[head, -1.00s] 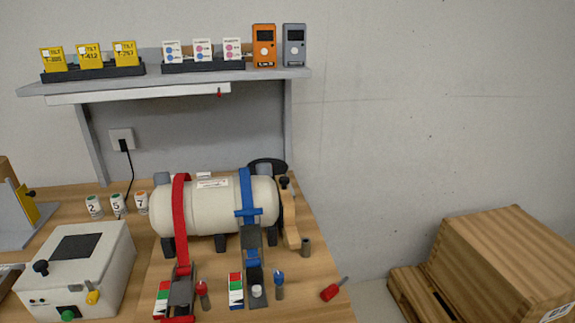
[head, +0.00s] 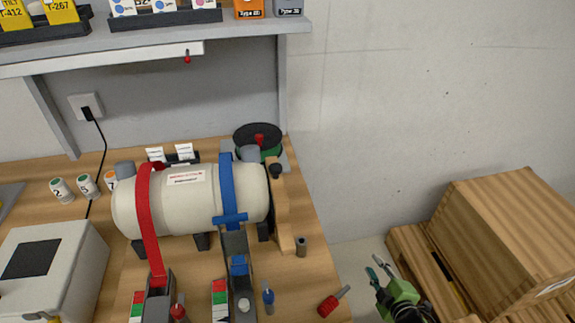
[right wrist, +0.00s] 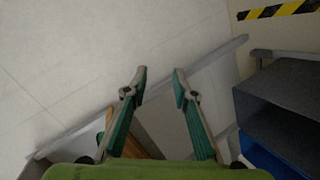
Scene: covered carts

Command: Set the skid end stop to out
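A cream cylindrical tank (head: 190,200) lies on its skid on the wooden bench, held by a red strap (head: 147,215) and a blue strap (head: 228,190). At its right end stands a light wooden piece (head: 284,222) with a black knob (head: 276,171) on top; it looks like the end stop. I cannot tell its setting from a label. My right gripper (head: 375,266) is at the lower right, beyond the bench's right edge and well apart from the wooden piece. The right wrist view shows its fingers (right wrist: 159,76) apart and empty. My left gripper is out of view.
A grey post (head: 301,246) and a red-handled tool (head: 333,301) are near the bench's right edge. A black and green reel (head: 258,141) sits behind the tank. Wooden crates (head: 500,235) stand at the right. A shelf (head: 150,46) overhangs the bench.

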